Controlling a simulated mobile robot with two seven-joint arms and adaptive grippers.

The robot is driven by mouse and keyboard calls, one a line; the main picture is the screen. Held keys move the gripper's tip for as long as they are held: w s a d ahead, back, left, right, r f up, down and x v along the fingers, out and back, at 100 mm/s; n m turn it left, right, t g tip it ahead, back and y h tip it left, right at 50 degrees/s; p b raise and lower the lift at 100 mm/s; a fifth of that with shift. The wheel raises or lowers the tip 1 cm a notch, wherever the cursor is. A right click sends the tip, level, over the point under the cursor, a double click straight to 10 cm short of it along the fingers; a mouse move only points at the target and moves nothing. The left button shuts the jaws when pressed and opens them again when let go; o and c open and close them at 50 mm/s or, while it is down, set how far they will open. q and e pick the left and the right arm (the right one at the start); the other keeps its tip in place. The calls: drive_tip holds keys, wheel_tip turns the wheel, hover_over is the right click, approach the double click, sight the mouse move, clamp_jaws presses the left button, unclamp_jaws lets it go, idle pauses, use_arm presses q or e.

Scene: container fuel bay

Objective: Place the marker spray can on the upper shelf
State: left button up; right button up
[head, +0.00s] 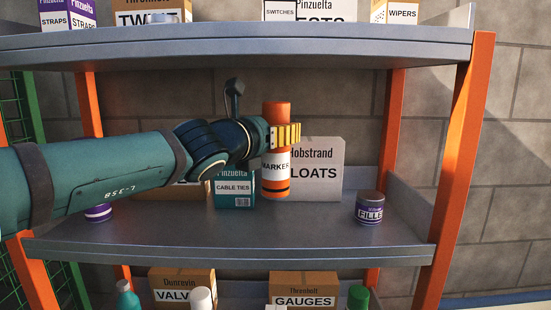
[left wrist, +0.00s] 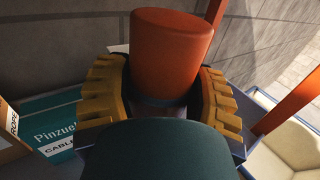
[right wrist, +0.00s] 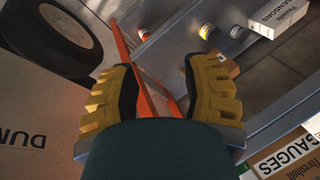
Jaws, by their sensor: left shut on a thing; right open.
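The marker spray can (head: 276,180) is orange with a white label reading MARKER. It is upright in the head view, in the bay between the upper shelf (head: 240,46) and the middle shelf (head: 300,226). My left gripper (head: 284,135) reaches in from the left and is shut around the can's upper part. In the left wrist view, the can's orange top (left wrist: 170,50) stands between the yellow fingers (left wrist: 165,88). I cannot tell whether the can's base touches the middle shelf. My right gripper (right wrist: 161,85) is open and empty in the right wrist view, and out of the head view.
The upper shelf holds boxes, including STRAPS (head: 68,15), SWITCHES (head: 280,11) and WIPERS (head: 394,12). On the middle shelf are CABLE TIES (head: 234,190), a FLOATS box (head: 325,165) and a FILLER tin (head: 369,207). An orange post (head: 456,170) stands at the right.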

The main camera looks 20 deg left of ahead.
sight(267, 165)
use_arm(q)
wheel_tip(267, 165, down, 6)
drive_tip(key=b, duration=0.5)
drive_tip(key=shift+w+f, duration=0.1)
drive_tip(key=shift+f, duration=0.1)
drive_tip(key=shift+w+a+f, duration=0.1)
drive_tip(key=shift+w+f, duration=0.15)
drive_tip(key=shift+f+b, duration=0.1)
drive_tip(key=shift+b, duration=0.25)
drive_tip(key=o, duration=1.3)
